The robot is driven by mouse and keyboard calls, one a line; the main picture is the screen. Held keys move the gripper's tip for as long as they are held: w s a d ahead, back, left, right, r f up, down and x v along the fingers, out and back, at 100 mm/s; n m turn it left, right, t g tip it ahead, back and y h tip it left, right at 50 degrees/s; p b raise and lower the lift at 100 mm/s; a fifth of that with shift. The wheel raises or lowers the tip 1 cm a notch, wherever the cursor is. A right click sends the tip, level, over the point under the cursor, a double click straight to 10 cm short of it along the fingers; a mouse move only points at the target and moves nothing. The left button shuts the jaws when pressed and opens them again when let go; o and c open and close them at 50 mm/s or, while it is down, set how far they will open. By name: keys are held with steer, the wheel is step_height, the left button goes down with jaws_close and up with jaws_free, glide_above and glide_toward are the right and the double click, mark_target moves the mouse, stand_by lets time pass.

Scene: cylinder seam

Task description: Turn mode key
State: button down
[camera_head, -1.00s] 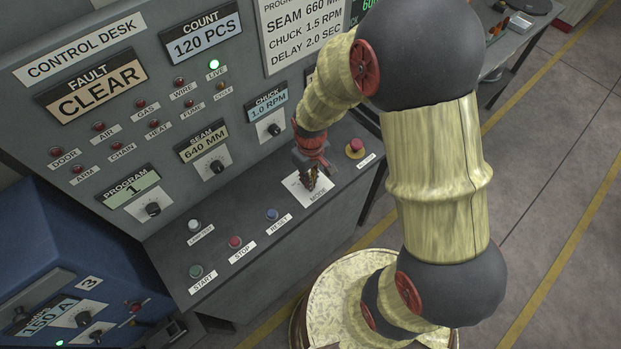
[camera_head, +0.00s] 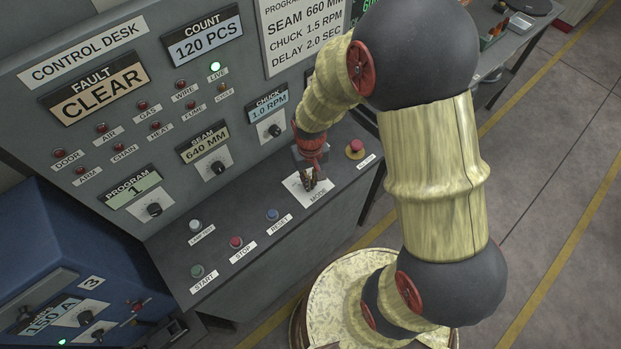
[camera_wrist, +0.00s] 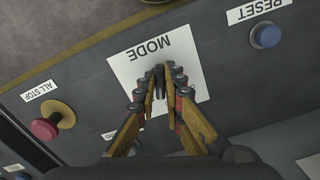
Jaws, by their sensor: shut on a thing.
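The mode key is a small dark piece (camera_wrist: 160,82) on a white plate marked MODE (camera_wrist: 128,62). The plate lies on the control desk's sloped shelf and shows in the head view (camera_head: 299,196). My gripper (camera_wrist: 160,88) points down at the plate, its fingertips closed on the key from both sides. In the head view my gripper (camera_head: 312,185) stands over the plate and hides the key's top. The fingers cover most of the key, so its exact angle is hard to tell.
A red all-stop button (camera_head: 356,147) sits right of the plate, and a blue reset button (camera_head: 272,215) sits left of it. Stop (camera_head: 235,242) and start (camera_head: 197,271) buttons lie further left. The upright panel (camera_head: 120,90) with several dials rises behind.

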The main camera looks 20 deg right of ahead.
steer(key=m, duration=0.5)
steer(key=shift+a+p, duration=0.1)
steer(key=shift+p, duration=0.25)
stand_by(0.4)
steer(key=c, duration=1.9)
jaws_free()
step_height(320, 180, up, 12)
